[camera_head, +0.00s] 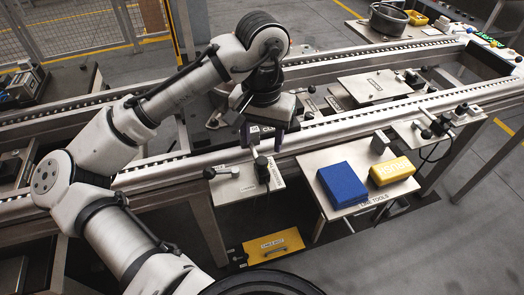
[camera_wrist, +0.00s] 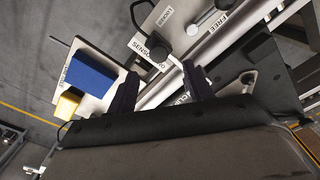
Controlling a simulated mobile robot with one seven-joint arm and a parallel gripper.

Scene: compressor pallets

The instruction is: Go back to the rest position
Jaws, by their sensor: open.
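My gripper (camera_head: 264,138) hangs from the white arm over the near rail of the conveyor line, pointing down. In the wrist view my gripper (camera_wrist: 161,86) shows two dark fingers spread apart, with nothing between them. My arm is bent and reaches out over the line from the left.
A shelf (camera_head: 330,207) right of the gripper carries a blue box (camera_head: 342,185) and a yellow box (camera_head: 394,170). The near conveyor rail (camera_head: 350,128) runs below the arm. Floor at the lower right is clear.

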